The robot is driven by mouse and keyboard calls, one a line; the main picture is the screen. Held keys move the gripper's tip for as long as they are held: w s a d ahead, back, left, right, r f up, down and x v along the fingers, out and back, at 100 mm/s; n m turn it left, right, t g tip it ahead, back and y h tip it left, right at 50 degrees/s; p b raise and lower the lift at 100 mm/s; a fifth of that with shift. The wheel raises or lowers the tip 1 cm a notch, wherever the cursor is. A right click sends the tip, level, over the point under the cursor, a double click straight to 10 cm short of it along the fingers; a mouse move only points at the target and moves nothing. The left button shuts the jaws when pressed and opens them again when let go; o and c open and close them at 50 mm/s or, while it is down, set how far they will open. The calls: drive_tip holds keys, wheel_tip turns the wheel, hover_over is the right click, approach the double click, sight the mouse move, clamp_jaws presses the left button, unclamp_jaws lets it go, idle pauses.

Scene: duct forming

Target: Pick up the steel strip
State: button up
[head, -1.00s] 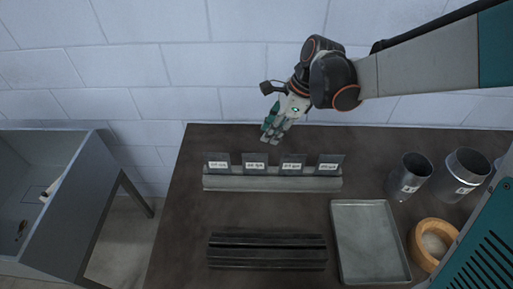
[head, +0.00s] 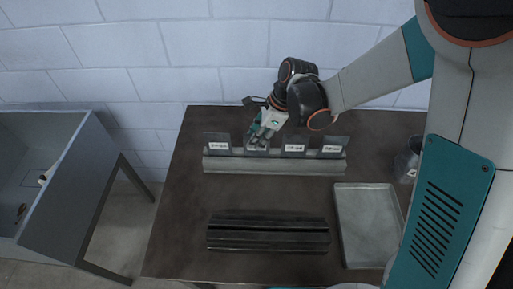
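Several thin dark grey plates stand upright in a row in a light grey slotted rack (head: 275,163) on the table. Each bears a small white label that I cannot read, so I cannot tell which is the steel strip. The left plate (head: 217,139), the third plate (head: 294,142) and the right plate (head: 333,143) show clearly. My gripper (head: 257,139) points down at the second plate from the left and hides most of it; its label shows below the fingers. Whether the fingers touch or hold it cannot be told.
The dark table (head: 180,220) carries a long black grooved block (head: 268,233) in front of the rack and an empty grey tray (head: 368,228) to its right. A grey cup (head: 408,160) is partly hidden by my arm. A grey open bin (head: 70,185) stands left, across a gap.

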drive_tip(key=shift+a+f, duration=0.1)
drive_tip(key=shift+f, duration=0.2)
clamp_jaws()
drive_tip(key=shift+r, duration=0.1)
